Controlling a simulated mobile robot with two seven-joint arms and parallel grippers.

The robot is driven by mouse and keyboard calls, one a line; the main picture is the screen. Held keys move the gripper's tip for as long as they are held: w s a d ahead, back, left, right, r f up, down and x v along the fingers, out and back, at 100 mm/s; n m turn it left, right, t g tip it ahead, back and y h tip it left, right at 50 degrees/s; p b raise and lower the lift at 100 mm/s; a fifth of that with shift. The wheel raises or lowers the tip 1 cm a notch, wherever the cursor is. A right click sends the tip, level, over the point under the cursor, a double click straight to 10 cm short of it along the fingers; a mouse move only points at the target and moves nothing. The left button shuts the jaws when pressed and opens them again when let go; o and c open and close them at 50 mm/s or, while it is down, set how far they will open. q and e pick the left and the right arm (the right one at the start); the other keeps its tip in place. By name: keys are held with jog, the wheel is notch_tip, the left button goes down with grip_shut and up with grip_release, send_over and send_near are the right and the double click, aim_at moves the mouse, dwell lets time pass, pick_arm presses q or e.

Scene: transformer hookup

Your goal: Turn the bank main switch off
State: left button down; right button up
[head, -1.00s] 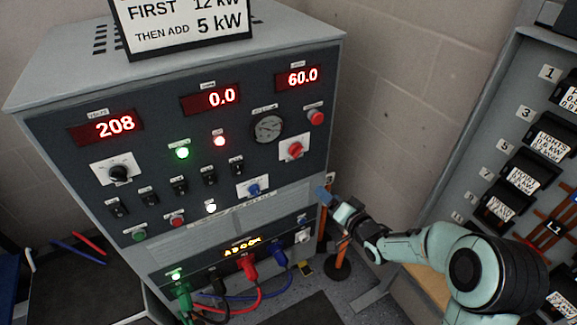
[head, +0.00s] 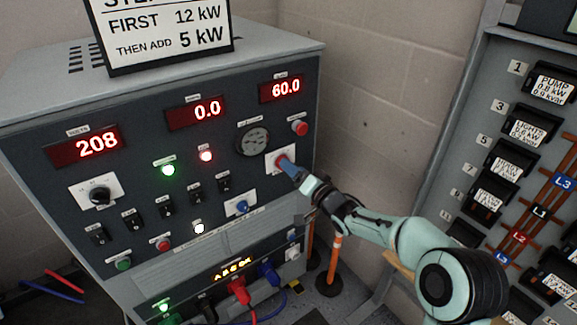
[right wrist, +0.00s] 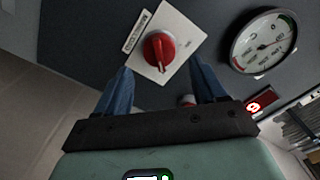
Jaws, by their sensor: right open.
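The bank main switch is a red rotary knob (right wrist: 158,49) on a square white plate (right wrist: 176,30) with a small label beside it. In the head view, its red knob (head: 281,160) shows at the right of the panel, partly behind my fingers. My right gripper (head: 290,169) is at the plate. In the right wrist view, my right gripper (right wrist: 162,80) is open, with its two blue fingers apart on either side of the knob's line. The knob looks just beyond the fingertips; I cannot tell whether they touch it. My left gripper is not in view.
A round gauge (head: 253,142) and a red button (head: 299,128) sit above the switch. A blue knob (head: 241,207) is below left. Several black toggles (head: 167,209) line the panel. A breaker panel (head: 490,60) stands at right, and an orange post (head: 334,255) stands behind my arm.

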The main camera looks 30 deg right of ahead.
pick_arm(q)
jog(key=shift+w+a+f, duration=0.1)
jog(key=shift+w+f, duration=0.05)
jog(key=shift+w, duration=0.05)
pick_arm(e)
jog(key=shift+w+a, duration=0.2)
jog(key=shift+w, duration=1.55)
jog(key=c, duration=1)
